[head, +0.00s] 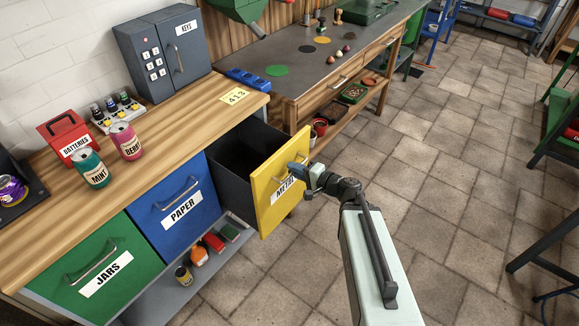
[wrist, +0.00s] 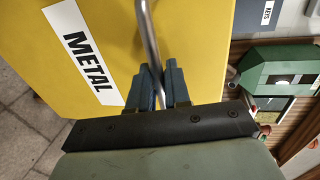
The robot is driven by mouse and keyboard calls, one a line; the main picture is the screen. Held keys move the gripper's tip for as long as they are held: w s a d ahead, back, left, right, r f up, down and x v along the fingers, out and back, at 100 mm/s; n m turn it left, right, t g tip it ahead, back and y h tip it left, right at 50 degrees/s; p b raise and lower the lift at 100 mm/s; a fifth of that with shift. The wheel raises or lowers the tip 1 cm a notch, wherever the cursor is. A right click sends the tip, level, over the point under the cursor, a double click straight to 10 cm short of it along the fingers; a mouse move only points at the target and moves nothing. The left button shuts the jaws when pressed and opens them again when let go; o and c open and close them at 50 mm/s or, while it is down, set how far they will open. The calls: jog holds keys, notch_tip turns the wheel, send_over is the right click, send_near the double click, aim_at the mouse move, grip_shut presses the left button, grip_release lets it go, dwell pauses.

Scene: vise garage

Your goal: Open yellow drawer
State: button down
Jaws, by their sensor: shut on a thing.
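The yellow drawer (head: 268,192) labelled METAL stands pulled out from the wooden-topped cabinet, and its dark, empty-looking inside shows behind the front. My gripper (head: 303,178) is at the drawer front, at the metal bar handle. In the wrist view the yellow front (wrist: 110,30) fills the left and middle. There the handle (wrist: 148,45) runs down between the two fingers of my gripper (wrist: 158,85), which are shut on it. Part of the handle is hidden behind the fingers and in the head view by the gripper.
The blue PAPER drawer (head: 182,207) and green JARS drawer (head: 100,265) are shut to the left. A workbench (head: 325,75) with a lower shelf stands behind the yellow drawer. Cans (head: 126,141) stand on the cabinet top. The tiled floor (head: 430,190) to the right is clear.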

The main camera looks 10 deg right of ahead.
dwell(0.3)
jog(key=c, duration=1.3)
grip_release()
